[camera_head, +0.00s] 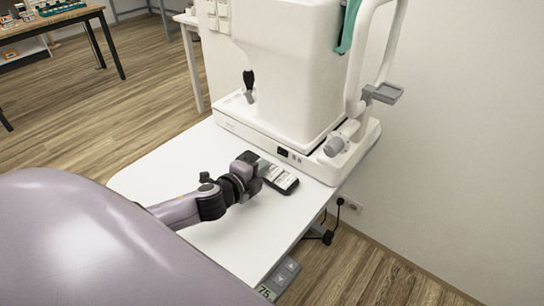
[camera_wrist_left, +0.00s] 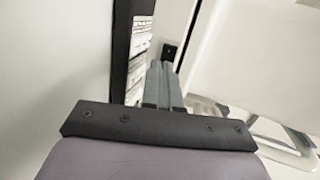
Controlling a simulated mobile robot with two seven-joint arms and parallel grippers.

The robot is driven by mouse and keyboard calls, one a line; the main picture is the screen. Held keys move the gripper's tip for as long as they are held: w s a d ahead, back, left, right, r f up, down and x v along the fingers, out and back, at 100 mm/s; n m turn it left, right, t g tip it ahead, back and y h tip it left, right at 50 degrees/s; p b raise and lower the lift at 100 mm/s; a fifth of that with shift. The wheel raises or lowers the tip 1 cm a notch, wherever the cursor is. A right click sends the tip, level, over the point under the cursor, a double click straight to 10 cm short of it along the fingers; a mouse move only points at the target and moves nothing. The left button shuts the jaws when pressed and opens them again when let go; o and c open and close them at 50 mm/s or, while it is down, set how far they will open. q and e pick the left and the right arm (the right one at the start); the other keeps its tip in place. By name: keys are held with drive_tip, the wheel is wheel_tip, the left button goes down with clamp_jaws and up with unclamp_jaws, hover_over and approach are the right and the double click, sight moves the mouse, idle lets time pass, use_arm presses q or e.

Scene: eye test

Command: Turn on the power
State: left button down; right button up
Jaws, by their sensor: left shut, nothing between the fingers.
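A white eye-test machine (camera_head: 290,75) stands on a white table (camera_head: 215,245). Its base front carries a small dark panel (camera_head: 283,152) with small buttons beside it. A small dark square (camera_wrist_left: 169,51) shows just beyond my fingertips in the left wrist view; I cannot tell for sure whether it is that panel or a switch. My left gripper (camera_head: 264,169) is shut and empty, in front of the machine's base; its closed fingers show in the left wrist view (camera_wrist_left: 162,72). I cannot tell whether they touch anything. My right gripper is not in view.
A dark-edged handheld device with a light, printed face (camera_head: 281,179) lies on the table beside my left gripper. A table control panel (camera_head: 280,278) sits at the front edge. A wall outlet (camera_head: 351,205) with a black plug is at right. The left part of the table is clear.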

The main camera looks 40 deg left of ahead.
sight(278, 152)
use_arm(q)
drive_tip(key=shift+r+x, duration=0.15)
drive_tip(key=shift+x, duration=0.75)
drive_tip(key=shift+r+x, duration=0.2)
drive_tip(key=shift+x, duration=0.7)
drive_tip(key=shift+r+x, duration=0.15)
drive_tip(key=shift+x, duration=0.75)
drive_tip(key=shift+w, duration=0.15)
drive_tip(key=shift+a, duration=0.1)
